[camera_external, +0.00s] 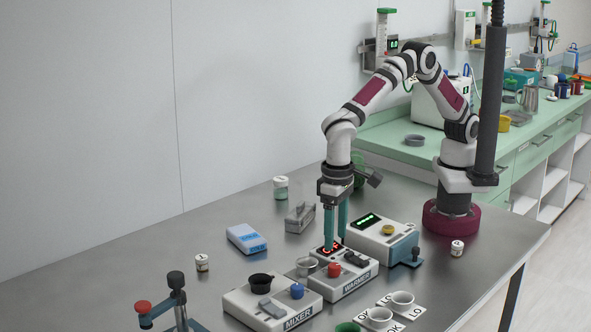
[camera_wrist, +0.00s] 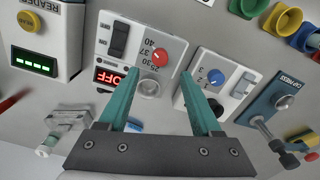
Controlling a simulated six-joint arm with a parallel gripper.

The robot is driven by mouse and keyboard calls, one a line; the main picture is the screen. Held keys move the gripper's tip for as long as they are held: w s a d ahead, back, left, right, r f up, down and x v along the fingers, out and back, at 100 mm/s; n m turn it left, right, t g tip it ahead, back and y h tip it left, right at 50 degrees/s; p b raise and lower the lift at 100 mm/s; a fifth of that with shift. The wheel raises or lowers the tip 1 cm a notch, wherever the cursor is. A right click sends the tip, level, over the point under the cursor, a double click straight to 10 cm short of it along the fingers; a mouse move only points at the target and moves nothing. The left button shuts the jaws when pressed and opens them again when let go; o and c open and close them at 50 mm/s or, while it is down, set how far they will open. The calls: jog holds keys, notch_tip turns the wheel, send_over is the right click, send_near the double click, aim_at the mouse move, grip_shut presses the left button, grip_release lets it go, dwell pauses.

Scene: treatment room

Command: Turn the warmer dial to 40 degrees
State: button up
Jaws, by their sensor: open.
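The white warmer (camera_external: 345,284) stands on the metal table, with its name on the front. Its red dial (camera_external: 334,270) also shows in the wrist view (camera_wrist: 160,57), beside the printed numbers 25, 30, 37 and 40. I cannot tell for certain where the dial's mark points. The warmer's red display (camera_wrist: 117,76) reads OFF, and a dark rocker switch (camera_wrist: 119,40) sits beside it. My gripper (camera_external: 335,243) points down over the back of the warmer, behind the dial. In the wrist view its teal fingers (camera_wrist: 158,86) are spread apart with nothing held between them.
The mixer (camera_external: 272,303) with a blue knob stands left of the warmer. The reader (camera_external: 382,238) with a green display stands behind it on the right. A round clear cup (camera_external: 307,266) sits at the warmer's left end.

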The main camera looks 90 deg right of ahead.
notch_tip(320, 180, up, 8)
jog(key=shift+r, duration=0.25)
jog(key=s+d+r, duration=0.2)
jog(key=s+d, duration=0.1)
jog(key=d, duration=0.4)
jog(key=s+d+r+y, duration=0.1)
jog(key=s+d+r, duration=0.15)
jog(key=d, duration=0.45)
jog(key=s+d+r, duration=0.1)
jog(key=s+d, duration=0.3)
jog(key=d, duration=0.3)
jog(key=s+d+f, duration=0.2)
jog(key=s+d, duration=0.1)
jog(key=s, duration=0.3)
jog(key=s+d+f, duration=0.2)
jog(key=s+d, duration=0.2)
jog(key=s, duration=0.3)
jog(key=shift+s+f+y, duration=0.25)
jog(key=shift+y, duration=0.15)
